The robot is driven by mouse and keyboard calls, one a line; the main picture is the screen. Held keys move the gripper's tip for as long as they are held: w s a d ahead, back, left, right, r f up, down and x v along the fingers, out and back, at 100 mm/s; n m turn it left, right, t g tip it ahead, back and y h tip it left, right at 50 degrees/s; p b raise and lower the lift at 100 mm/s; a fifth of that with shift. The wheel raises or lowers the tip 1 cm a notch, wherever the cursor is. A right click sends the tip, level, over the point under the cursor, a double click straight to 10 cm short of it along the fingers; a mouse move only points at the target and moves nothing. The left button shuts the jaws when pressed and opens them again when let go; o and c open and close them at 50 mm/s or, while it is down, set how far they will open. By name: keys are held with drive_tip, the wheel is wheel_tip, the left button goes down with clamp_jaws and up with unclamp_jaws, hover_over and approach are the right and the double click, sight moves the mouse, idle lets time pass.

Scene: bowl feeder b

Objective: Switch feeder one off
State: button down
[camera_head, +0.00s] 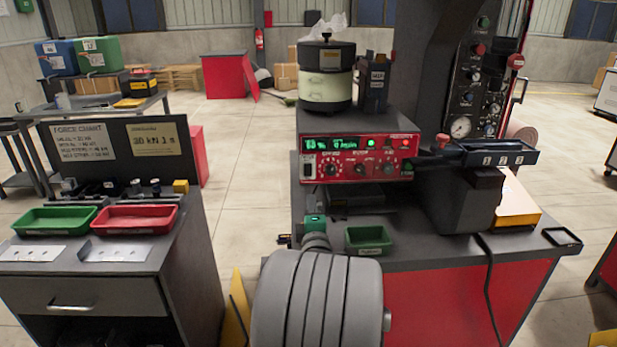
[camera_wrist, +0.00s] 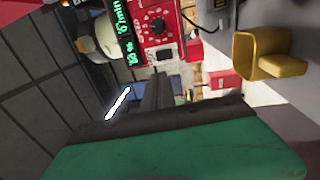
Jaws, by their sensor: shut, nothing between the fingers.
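The feeder's red control panel (camera_head: 360,157) faces me below the feeder bowl (camera_head: 326,75). Its green display (camera_head: 335,143) is lit, and a green lamp (camera_head: 371,143) beside it glows. Several dark knobs line its lower half. A small rocker switch (camera_head: 308,170) with a pale plate sits at the panel's left end. The wrist view shows the panel (camera_wrist: 188,22) turned on its side, with a knob (camera_wrist: 157,25) and the pale-framed switch (camera_wrist: 164,54). My gripper (camera_head: 315,222) is below the panel, apart from it. Its dark fingers (camera_wrist: 158,88) are shut and empty. The rocker's position is too small to tell.
A green tray (camera_head: 368,239) lies on the bench right of my gripper. A dark chute (camera_head: 492,155) juts out right of the panel. A side bench (camera_head: 150,255) with a green tray (camera_head: 52,220) and a red tray (camera_head: 135,218) stands left. Floor shows between the benches.

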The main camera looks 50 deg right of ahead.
sight(307, 166)
drive_tip(key=shift+w+d, duration=0.1)
drive_tip(key=p+x, duration=0.3)
drive_tip(key=x, duration=1)
drive_tip(key=shift+w+d, duration=0.2)
drive_tip(key=shift+w, duration=0.05)
drive_tip(key=shift+d, duration=0.1)
drive_tip(key=shift+w+b, duration=0.1)
drive_tip(key=shift+b, duration=0.8)
drive_tip(key=shift+w+r, duration=0.1)
drive_tip(key=shift+r, duration=0.2)
drive_tip(key=shift+d+r, duration=0.1)
drive_tip(key=shift+r, duration=0.1)
drive_tip(key=shift+s+f, duration=0.1)
drive_tip(key=shift+s, duration=0.1)
drive_tip(key=r+b+v, duration=0.2)
drive_tip(key=r+v, duration=0.1)
drive_tip(key=v, duration=1)
drive_tip(key=shift+s+a+b, duration=0.3)
drive_tip(key=shift+a, duration=0.1)
